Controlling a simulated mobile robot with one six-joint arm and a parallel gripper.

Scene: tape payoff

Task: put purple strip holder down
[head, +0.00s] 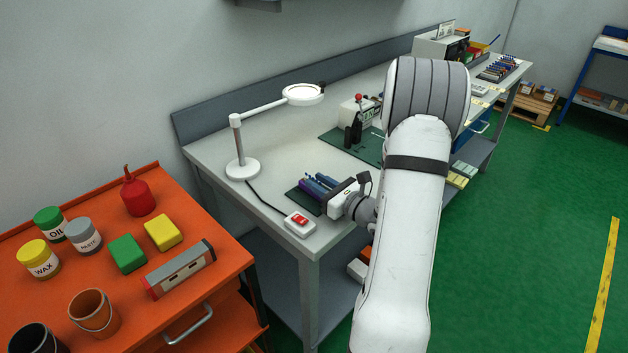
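The purple strip holder (310,190) is a small purple bar on or just above a dark mat (299,203) near the front left end of the grey workbench. Blue pieces (325,180) lie beside it on its far right side. My gripper (329,193) reaches in from the right, low over the bench, right at the end of the purple and blue pieces. Its fingers are too small and too hidden to tell whether they are open or shut. Whether the holder touches the mat is not clear.
A white switch box (299,224) with a red button sits just in front of the mat. A magnifier lamp (243,169) stands behind on the left. A green mat (358,146) with a red-knobbed device (353,117) lies farther back. An orange cart (220,262) stands at the left.

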